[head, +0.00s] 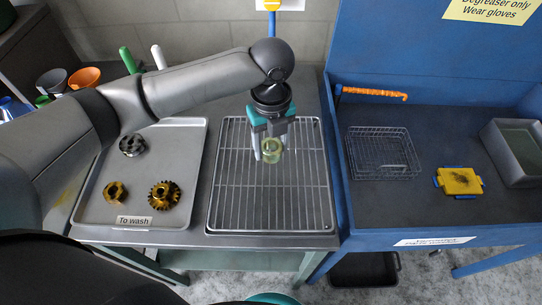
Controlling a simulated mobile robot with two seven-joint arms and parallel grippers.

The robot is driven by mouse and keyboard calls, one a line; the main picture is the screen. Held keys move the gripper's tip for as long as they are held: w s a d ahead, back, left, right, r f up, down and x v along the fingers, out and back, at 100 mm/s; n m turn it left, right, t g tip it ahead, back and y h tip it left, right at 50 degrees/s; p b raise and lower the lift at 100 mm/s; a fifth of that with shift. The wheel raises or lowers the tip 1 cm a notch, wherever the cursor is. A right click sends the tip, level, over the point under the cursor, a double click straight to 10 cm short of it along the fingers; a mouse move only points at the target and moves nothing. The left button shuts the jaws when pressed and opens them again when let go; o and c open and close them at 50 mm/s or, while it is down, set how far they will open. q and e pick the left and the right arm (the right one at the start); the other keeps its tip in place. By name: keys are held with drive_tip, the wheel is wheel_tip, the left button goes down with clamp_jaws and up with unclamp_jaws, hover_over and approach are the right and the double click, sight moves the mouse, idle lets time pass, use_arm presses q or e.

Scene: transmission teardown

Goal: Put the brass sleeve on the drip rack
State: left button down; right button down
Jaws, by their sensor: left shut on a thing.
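The brass sleeve (271,152) is a small, pale yellow ring. My left gripper (270,145) reaches in from the left, points down and is shut on the sleeve. The gripper and sleeve are over the upper middle of the drip rack (238,194), a wire grid in a shallow metal tray. I cannot tell whether the sleeve touches the wires. The rest of the rack is empty. My right gripper is not in view.
Left of the rack, a grey tray (180,153) labelled "To wash" holds a dark gear (132,145) and two brass gears (164,195).

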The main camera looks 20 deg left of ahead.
sight(271, 165)
use_arm(q)
drive_tip(key=shift+f+b, duration=0.3)
drive_tip(key=shift+f, duration=1.8)
drive_tip(key=shift+f, duration=0.1)
drive_tip(key=shift+c, duration=0.9)
unclamp_jaws()
wheel_tip(271, 165, up, 12)
drive_tip(key=shift+r+p, duration=0.15)
drive_tip(key=shift+p, duration=0.75)
drive_tip(key=shift+s, duration=0.1)
